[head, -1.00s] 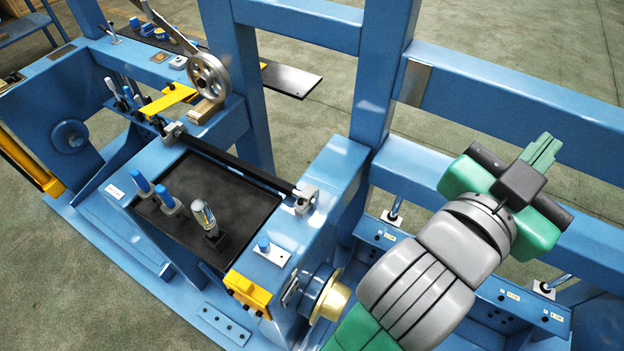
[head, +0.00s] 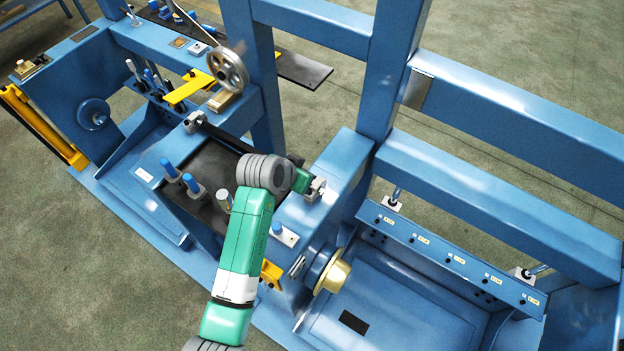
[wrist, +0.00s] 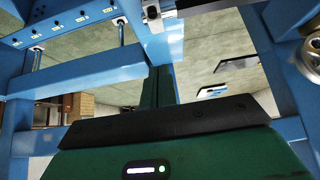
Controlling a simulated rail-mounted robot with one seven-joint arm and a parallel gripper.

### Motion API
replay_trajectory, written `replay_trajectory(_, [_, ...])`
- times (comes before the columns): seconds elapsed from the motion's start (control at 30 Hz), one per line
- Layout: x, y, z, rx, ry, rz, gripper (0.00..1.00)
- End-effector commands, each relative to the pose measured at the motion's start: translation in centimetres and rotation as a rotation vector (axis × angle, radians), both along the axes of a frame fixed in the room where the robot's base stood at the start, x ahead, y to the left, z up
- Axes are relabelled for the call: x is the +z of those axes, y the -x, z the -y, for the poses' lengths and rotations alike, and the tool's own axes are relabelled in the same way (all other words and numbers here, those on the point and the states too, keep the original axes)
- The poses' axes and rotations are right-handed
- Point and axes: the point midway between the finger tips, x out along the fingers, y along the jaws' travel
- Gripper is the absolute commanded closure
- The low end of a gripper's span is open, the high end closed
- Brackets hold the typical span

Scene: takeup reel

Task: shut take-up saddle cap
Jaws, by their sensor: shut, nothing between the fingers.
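In the head view my arm reaches across the black-topped bay. A green part at its far end (head: 302,181) lies close beside the grey saddle bracket (head: 317,189) at the right end of a dark bar (head: 222,139). A similar grey bracket (head: 194,122) stands at the bar's left end. I cannot tell which piece is the take-up saddle cap or whether it is open. In the wrist view my gripper's green fingers (wrist: 166,84) are together and empty, seen past its dark body. In the head view the fingertips are not distinguishable, and contact cannot be told.
A yellow hub (head: 335,277) projects right of the bay. A handwheel (head: 228,70) is behind, beside a yellow plate (head: 188,88). Tall blue uprights (head: 391,90) and rails limit room behind. The bed at lower right is open.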

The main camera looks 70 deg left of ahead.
Motion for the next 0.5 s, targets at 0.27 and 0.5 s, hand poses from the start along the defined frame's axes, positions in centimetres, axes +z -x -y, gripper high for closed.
replay_trajectory(0.27, [-4.9,-3.1,-2.0,0.000,-0.002,0.000,1.00])
replay_trajectory(0.5, [-8.9,-4.3,-2.8,0.001,-0.001,-0.001,1.00])
